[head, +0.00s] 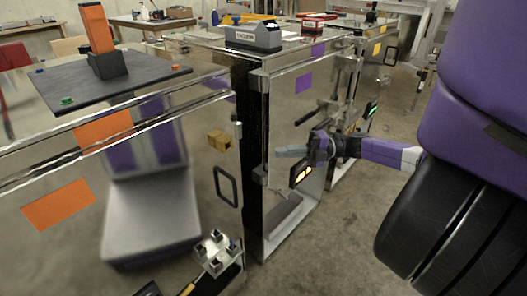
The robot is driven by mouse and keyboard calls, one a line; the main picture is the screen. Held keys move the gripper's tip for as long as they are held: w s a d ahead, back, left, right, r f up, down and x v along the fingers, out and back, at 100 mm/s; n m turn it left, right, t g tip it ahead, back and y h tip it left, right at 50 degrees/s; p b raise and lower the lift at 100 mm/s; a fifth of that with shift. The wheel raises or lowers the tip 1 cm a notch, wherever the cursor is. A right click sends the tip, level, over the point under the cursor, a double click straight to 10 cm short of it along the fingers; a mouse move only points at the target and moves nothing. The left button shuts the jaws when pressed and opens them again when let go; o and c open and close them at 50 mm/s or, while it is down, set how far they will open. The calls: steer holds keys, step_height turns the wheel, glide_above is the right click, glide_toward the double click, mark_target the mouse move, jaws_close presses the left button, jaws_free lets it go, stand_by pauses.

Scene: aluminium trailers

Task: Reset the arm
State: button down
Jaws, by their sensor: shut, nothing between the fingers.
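My gripper (280,153) is in the middle of the head view, at the end of my purple and white arm that reaches in from the right. Its grey fingers point left and look closed together, with nothing between them. I cannot tell the exact gap between the fingers and the trailer.
A nearer trailer (150,190) with mirror-like sides fills the left. A black board (60,92) with an orange upright block (97,30) lies on top of it. A dark grey labelled box (254,36) sits on the middle trailer. Bare concrete floor (335,235) lies below my arm.

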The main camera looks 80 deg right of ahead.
steer(key=shift+s+d, duration=0.1)
steer(key=shift+d, duration=0.05)
steer(key=w+a+f+m+h, duration=0.2)
steer(key=w+a+f+m, duration=0.2)
steer(key=w, duration=0.1)
steer(key=s+a+f+m+g+h+p, duration=0.1)
steer(key=s+a+f+m+p, duration=0.2)
steer(key=a, duration=0.7)
steer(key=s+a+f+m+g, duration=0.15)
steer(key=a+m, duration=0.25)
steer(key=a, duration=0.5)
steer(key=s+a+r+m+h+p, duration=0.1)
steer(key=s+a+r+m, duration=0.15)
steer(key=a, duration=0.55)
steer(key=s+a+r+m+p, duration=0.1)
steer(key=a+m+p, duration=0.15)
steer(key=a, duration=0.55)
steer(key=a+r+m+h+p, duration=0.1)
steer(key=a+r+m+h, duration=0.1)
steer(key=a+r+m, duration=0.4)
step_height(320, 180, up, 2)
steer(key=shift+s+a+r, duration=0.1)
steer(key=shift+s+a, duration=0.1)
steer(key=shift+a, duration=0.95)
